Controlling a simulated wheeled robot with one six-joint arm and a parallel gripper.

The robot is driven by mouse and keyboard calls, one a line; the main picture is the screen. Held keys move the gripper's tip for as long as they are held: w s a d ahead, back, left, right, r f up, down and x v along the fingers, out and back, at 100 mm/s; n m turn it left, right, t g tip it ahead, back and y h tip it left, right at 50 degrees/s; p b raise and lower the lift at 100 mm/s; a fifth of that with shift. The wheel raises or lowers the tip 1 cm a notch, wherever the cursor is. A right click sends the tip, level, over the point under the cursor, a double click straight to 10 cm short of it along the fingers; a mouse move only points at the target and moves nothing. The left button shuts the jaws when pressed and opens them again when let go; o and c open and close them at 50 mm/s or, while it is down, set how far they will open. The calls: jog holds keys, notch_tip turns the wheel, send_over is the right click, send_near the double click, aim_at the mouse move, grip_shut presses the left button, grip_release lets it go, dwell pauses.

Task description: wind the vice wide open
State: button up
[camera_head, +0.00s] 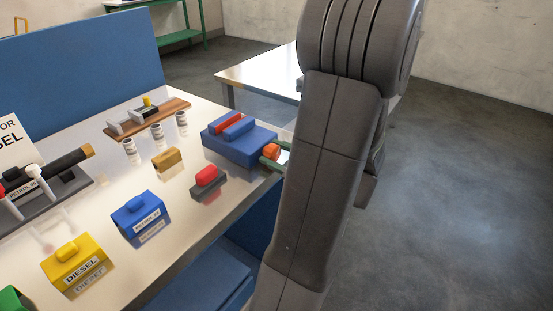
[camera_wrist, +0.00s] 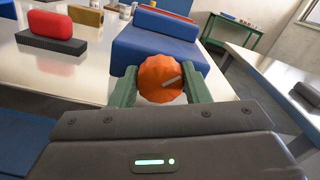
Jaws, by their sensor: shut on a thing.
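The blue vice (camera_head: 238,142) stands near the right end of the table, with a red piece along its top. It also shows in the wrist view as a blue block (camera_wrist: 155,45). In the head view the knob (camera_head: 271,152) shows just left of my arm, which hides part of the gripper. The gap between the vice's jaws is hard to make out.
A red block on a dark base (camera_head: 208,182) sits left of the vice. A tan block (camera_head: 167,160), small white jars (camera_head: 157,131), a blue box (camera_head: 138,216) and a yellow box (camera_head: 73,264) stand farther left. Another table (camera_head: 262,75) is behind. The floor at right is clear.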

jog(key=shift+n+b, duration=0.3)
jog(key=shift+n, duration=0.3)
jog(key=o, duration=1)
jog(key=shift+c, duration=0.2)
